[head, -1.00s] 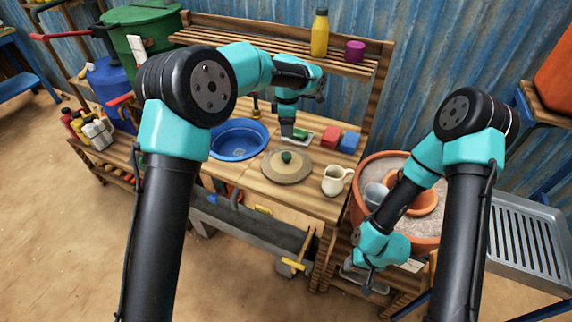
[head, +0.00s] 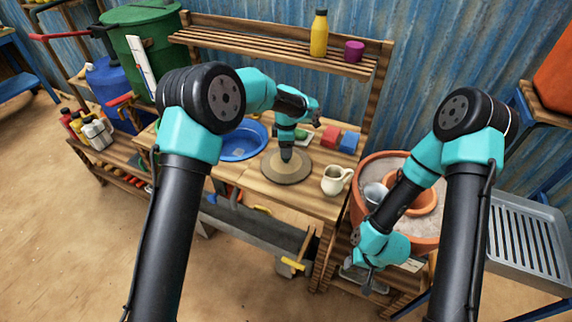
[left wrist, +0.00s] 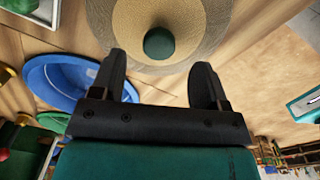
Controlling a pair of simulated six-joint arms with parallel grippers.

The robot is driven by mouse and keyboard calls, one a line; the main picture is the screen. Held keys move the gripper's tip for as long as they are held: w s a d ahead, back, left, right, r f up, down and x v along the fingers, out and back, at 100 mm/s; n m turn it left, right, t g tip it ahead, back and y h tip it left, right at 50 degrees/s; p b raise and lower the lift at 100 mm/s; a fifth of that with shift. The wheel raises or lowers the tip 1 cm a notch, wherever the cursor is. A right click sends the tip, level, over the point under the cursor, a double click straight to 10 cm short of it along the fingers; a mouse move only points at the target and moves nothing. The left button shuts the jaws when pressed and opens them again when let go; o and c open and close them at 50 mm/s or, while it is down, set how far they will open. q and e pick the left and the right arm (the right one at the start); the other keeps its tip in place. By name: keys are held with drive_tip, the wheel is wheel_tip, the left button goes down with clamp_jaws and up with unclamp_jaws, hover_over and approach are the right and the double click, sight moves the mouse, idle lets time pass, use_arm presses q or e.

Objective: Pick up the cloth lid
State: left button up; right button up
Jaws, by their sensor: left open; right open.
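The cloth lid (head: 288,172) is a round, tan, woven disc lying on the wooden bench. In the left wrist view the lid (left wrist: 215,30) has a dark green knob (left wrist: 160,43) at its middle. My left gripper (head: 286,157) is over the lid and hides the knob in the head view. In the left wrist view my left gripper (left wrist: 163,75) is open, with the knob just beyond and between its fingertips, and nothing is held. My right gripper (head: 367,282) is open and empty, low in front of the terracotta pot, far from the lid.
A blue basin (head: 238,152) stands left of the lid. A cream jug (head: 335,180) stands close on its right. A red block (head: 331,136) and a blue block (head: 348,142) lie behind. A slatted shelf (head: 270,52) rises at the back.

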use_arm(q)
drive_tip(key=shift+f, duration=2.6)
drive_tip(key=shift+c, duration=0.4)
drive_tip(key=shift+w, duration=0.1)
drive_tip(key=c, duration=1)
drive_tip(key=shift+r, duration=0.1)
drive_tip(key=shift+r, duration=0.45)
wheel_tip(320, 180, up, 3)
drive_tip(key=shift+f, duration=0.1)
drive_tip(key=s, duration=1)
drive_tip(key=s+r, duration=0.1)
drive_tip(key=s, duration=0.5)
drive_tip(key=shift+r, duration=0.1)
